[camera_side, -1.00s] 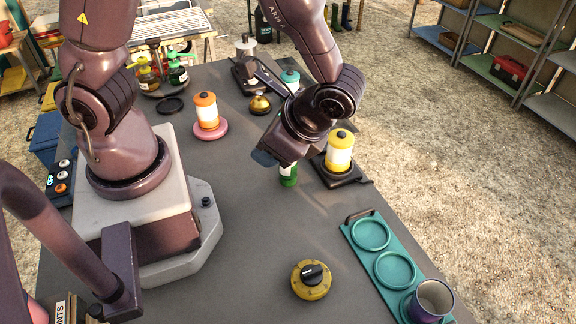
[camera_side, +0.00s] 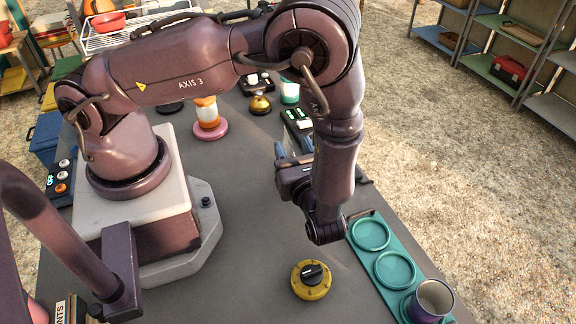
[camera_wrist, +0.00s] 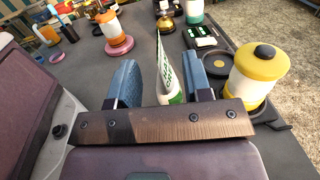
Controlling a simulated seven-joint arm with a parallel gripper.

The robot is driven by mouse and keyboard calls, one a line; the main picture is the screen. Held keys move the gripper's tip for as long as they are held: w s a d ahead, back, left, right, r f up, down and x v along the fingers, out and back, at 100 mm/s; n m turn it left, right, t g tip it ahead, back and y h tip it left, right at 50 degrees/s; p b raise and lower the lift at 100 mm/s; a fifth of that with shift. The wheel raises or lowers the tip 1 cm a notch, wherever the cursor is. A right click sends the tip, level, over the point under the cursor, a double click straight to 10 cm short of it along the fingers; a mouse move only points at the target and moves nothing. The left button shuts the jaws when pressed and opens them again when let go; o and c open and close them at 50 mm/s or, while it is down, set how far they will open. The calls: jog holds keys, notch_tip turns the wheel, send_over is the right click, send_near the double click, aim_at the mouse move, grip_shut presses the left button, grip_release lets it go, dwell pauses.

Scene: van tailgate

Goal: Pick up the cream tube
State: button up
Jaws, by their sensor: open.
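The cream tube (camera_wrist: 171,78) is white with green markings and a green lower end. It stands upright, seen nearly edge-on in the wrist view, between the two blue fingers of my gripper (camera_wrist: 160,70). The fingers are open, and a gap shows on the tube's left side; contact on the right side is hard to judge. In the side view my gripper (camera_side: 282,152) is low over the table, pointing away from the camera, and my arm hides the tube.
A yellow-and-white canister (camera_wrist: 258,75) stands on a black base close to the right finger. An orange-and-white canister (camera_side: 207,112) sits on a pink base. A black device with green displays (camera_side: 298,121), a yellow dial (camera_side: 311,279) and a teal tray (camera_side: 376,238) are on the table.

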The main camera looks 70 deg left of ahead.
aim_at(288, 138)
jog(key=a, duration=0.4)
jog(key=shift+w+a+f, duration=0.1)
jog(key=shift+w+f, duration=0.05)
jog(key=shift+w, duration=0.1)
grip_shut()
